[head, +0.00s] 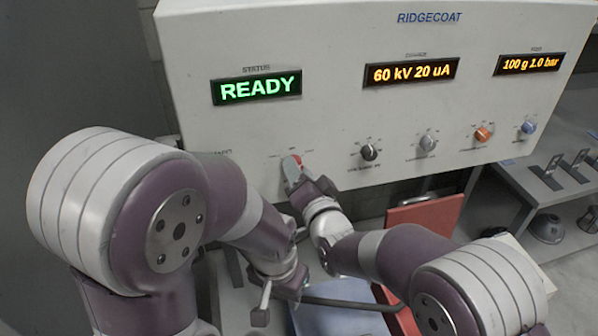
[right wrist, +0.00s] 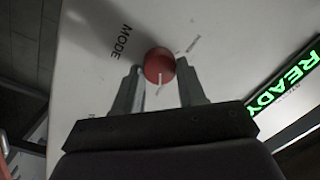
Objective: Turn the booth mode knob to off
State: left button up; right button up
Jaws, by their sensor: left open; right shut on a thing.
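The red mode knob (right wrist: 159,64) sits on the white control panel, next to the word MODE in the right wrist view. A white pointer line on it points toward the bottom of that picture. In the head view the knob (head: 299,160) is partly covered by my right gripper (head: 297,170). My right gripper (right wrist: 160,84) is shut on the knob, with one finger on each side of it. The small position labels around the knob are too blurred to read. My left gripper (head: 262,303) is open and empty, low in front of the panel.
The panel (head: 330,60) also carries a black knob (head: 369,152), a grey knob (head: 428,143), an orange knob (head: 482,134) and a blue knob (head: 528,127). The green status display (head: 257,87) reads READY. A red board (head: 425,215) stands below the panel.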

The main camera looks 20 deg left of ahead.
jog(key=shift+s+a+n+h+b, duration=0.1)
jog(key=shift+n+h+b, duration=0.15)
jog(key=shift+n+b, duration=2)
jog(key=shift+a+n+h+b, duration=0.2)
jog(key=shift+n+b, duration=1.05)
jog(key=shift+n, duration=2)
jog(key=shift+d, duration=0.15)
jog(key=o, duration=0.9)
jog(key=shift+o, duration=0.8)
jog(key=shift+s+r, duration=0.1)
jog(key=shift+r, duration=0.05)
jog(key=shift+d, duration=0.1)
